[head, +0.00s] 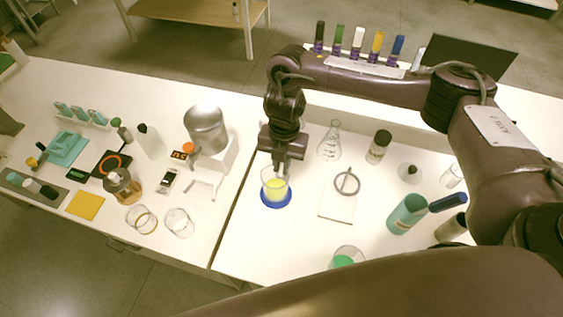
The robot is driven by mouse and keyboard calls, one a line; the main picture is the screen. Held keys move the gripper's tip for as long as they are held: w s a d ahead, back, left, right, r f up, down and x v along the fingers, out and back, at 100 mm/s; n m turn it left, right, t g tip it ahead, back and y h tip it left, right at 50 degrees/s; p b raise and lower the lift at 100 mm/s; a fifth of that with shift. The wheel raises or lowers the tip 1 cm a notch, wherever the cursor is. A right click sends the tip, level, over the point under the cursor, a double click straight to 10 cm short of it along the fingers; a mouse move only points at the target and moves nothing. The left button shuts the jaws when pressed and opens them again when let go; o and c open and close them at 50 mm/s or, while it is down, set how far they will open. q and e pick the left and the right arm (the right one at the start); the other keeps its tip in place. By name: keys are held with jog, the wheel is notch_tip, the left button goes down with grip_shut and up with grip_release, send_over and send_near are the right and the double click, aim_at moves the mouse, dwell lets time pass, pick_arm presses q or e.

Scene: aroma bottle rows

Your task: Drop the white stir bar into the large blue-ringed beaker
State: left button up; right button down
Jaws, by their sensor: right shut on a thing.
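The blue-ringed beaker (264,186) is clear glass, holds yellow liquid and stands upright at the left part of the right table. A blue ring (276,204) shows around its base. My right gripper (281,171) points down over the beaker, its fingertips at the beaker's mouth. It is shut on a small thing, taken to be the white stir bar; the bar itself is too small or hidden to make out. I cannot tell whether the fingertips are inside the rim. My left gripper is not in view.
A conical flask (329,148) stands right of the gripper, and a ring on a stand (347,183) is nearer the middle. A teal bottle (406,214) and a beaker with green liquid (345,259) are to the right and front.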

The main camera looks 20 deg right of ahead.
jog(key=c, duration=1.4)
grip_release()
jog(key=shift+o, duration=0.2)
jog(key=shift+w+d+r, duration=0.1)
jog(key=shift+w+r, duration=0.1)
jog(key=shift+r, duration=1.1)
jog(key=shift+w+d+r, duration=0.15)
jog(key=shift+r, duration=1.1)
jog(key=shift+w+d+r, duration=0.1)
jog(key=shift+w+r, duration=0.1)
jog(key=shift+r, duration=1.1)
